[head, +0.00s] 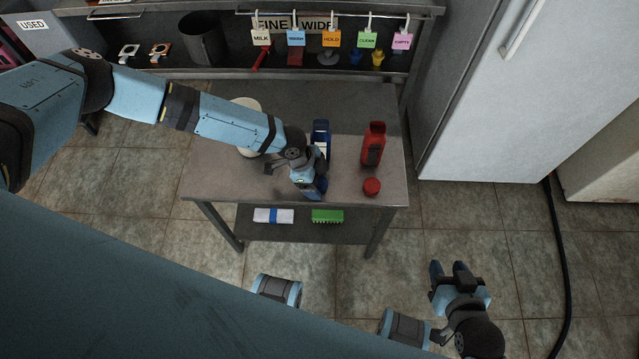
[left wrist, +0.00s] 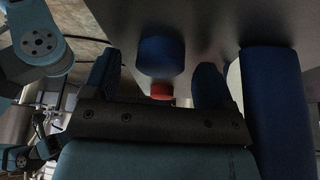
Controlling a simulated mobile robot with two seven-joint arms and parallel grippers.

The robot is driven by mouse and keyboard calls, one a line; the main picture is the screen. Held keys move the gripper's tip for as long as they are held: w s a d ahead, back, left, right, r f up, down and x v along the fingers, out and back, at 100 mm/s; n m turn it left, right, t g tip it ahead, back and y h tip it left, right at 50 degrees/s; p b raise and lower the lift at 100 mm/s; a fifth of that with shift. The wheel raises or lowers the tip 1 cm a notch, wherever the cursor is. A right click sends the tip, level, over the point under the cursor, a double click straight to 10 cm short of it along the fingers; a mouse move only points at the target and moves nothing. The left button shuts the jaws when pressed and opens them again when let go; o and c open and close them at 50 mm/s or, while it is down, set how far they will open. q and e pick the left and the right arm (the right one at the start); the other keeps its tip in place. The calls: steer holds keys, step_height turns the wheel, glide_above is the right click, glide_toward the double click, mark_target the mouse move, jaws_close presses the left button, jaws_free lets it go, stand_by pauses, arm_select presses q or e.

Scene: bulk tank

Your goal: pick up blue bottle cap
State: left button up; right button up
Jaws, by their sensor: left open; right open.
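The blue bottle cap (left wrist: 161,56) shows in the left wrist view between the two dark blue fingers of my left gripper (left wrist: 157,85). The fingers are open, with a gap on both sides of the cap; how far they reach around it is hard to tell. In the head view my left gripper (head: 311,190) is low over the table's front part, and I cannot make out the cap there. The blue bottle (head: 321,134) stands just behind the gripper; it also shows at the right of the left wrist view (left wrist: 275,110). My right gripper (head: 450,270) is open and empty, off the table's front right.
A red bottle (head: 373,145) and a red cap (head: 371,187) stand on the right of the grey table (head: 225,178). A pale round container (head: 247,104) is partly behind my left arm. The lower shelf holds a green brush (head: 327,216) and a cloth (head: 273,215).

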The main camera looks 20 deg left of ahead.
arm_select(q)
steer(key=shift+f, duration=0.2)
steer(key=c, duration=1)
steer(key=shift+r, duration=0.15)
